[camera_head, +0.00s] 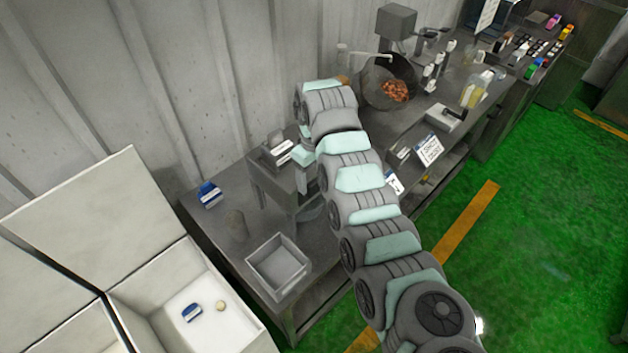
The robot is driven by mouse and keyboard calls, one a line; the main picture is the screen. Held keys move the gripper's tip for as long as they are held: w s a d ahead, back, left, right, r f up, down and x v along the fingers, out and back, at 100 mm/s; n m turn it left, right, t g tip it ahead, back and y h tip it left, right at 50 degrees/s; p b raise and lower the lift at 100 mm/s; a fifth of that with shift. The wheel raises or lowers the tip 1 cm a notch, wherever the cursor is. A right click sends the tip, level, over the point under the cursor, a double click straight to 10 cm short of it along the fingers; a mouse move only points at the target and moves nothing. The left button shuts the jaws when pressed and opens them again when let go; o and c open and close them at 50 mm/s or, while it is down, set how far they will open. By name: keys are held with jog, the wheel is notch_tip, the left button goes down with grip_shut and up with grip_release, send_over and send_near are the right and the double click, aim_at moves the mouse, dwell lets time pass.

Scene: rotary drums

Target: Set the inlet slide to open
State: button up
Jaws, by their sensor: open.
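My grey and pale-green arm reaches up from the bottom right across the workbench. Its far end bends down beside a grey raised stand (262,176) on the bench. My gripper and its fingertips cannot be made out. On top of the stand sits a small dark-grey housing with pale strips (279,152), just left of the arm's end. I cannot tell whether this is the inlet slide, or how the slide is set. I see no clear contact between arm and housing, and the arm hides part of the stand's right side.
An empty grey tray (258,260), a dull cylinder (237,224) and a blue-and-white item (209,194) stand on the bench. A drum with brown pieces (379,91) stands farther back. An open white chest (158,317) is at lower left. Green floor is clear at right.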

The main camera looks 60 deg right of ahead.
aim_at(314, 181)
jog(key=shift+f+p, duration=0.4)
jog(key=shift+f, duration=1.5)
grip_shut()
